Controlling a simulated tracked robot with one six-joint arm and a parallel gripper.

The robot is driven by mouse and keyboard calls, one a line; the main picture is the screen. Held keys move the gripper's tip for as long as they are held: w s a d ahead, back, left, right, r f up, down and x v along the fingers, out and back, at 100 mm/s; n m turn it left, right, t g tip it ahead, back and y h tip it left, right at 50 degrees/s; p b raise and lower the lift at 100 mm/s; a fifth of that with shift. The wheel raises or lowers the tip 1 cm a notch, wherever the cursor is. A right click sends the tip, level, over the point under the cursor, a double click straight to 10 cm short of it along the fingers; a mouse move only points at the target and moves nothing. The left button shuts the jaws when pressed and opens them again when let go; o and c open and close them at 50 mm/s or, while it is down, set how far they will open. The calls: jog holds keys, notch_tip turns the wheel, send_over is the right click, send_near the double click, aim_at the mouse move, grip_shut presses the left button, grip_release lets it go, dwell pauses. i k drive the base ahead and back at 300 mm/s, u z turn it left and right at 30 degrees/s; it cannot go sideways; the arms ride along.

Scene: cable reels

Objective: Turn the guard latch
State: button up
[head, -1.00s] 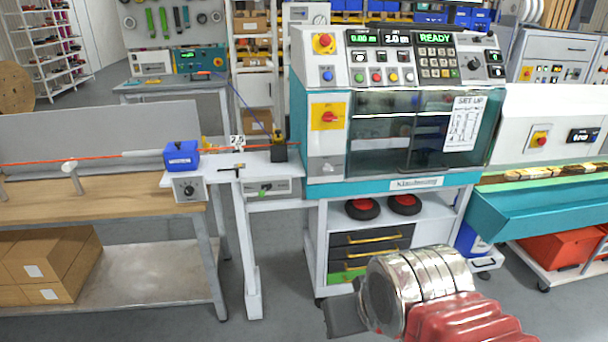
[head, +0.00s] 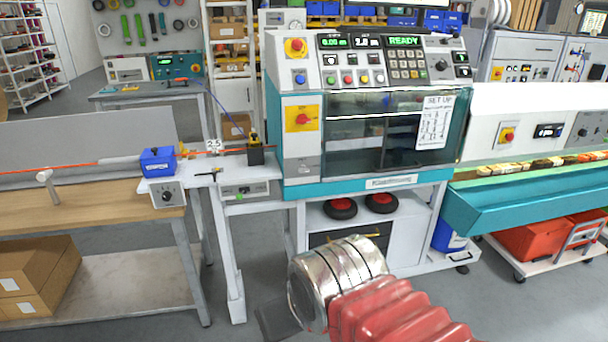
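The cutting machine (head: 275,170) stands in the centre with a dark see-through guard (head: 385,130) across its front. A small pale grey fitting (head: 308,163) sits on the panel left of the guard, below a red rotary knob (head: 302,119) on a yellow plate. It may be the guard latch; its detail is too small to tell. My arm comes in from the bottom with red bellows and a silver wrist. A dark grey part of my gripper (head: 277,318) shows low in front, below and apart from the machine. Its fingers are mostly hidden behind the wrist.
A wooden bench (head: 95,200) with a blue clamp unit (head: 158,162) and an orange cable stands at left. A white side table (head: 255,172) joins it to the machine. A teal trough (head: 520,200) and red bins (head: 530,243) are at right. Grey floor is open in front.

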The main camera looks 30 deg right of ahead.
aim_at(302, 168)
jog(key=i, duration=1)
